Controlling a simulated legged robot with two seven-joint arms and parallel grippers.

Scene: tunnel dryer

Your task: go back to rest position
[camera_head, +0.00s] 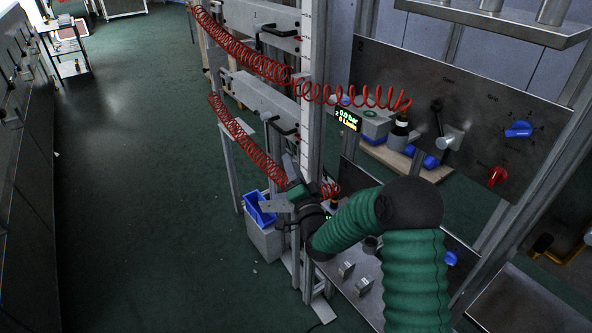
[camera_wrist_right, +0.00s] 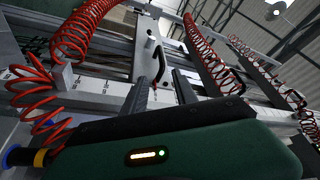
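My right arm, in green ribbed sleeves with dark joints, reaches in from the lower right of the head view, bent at a dark elbow. Its right gripper (camera_head: 279,190) is beside the metal frame post, above a blue bin. In the right wrist view the two dark fingers of that gripper (camera_wrist_right: 160,90) stand apart with a gap between them and nothing held. Beyond the gap is a white bracket with a black handle (camera_wrist_right: 158,58); I cannot tell how far off it is. My left gripper is in neither view.
Red coiled hoses (camera_head: 245,50) hang across the frame near the gripper. A panel (camera_head: 460,95) with blue and red knobs stands at the right. The blue bin (camera_head: 260,209) sits on a grey box close below the gripper. Green floor (camera_head: 140,170) at the left is clear.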

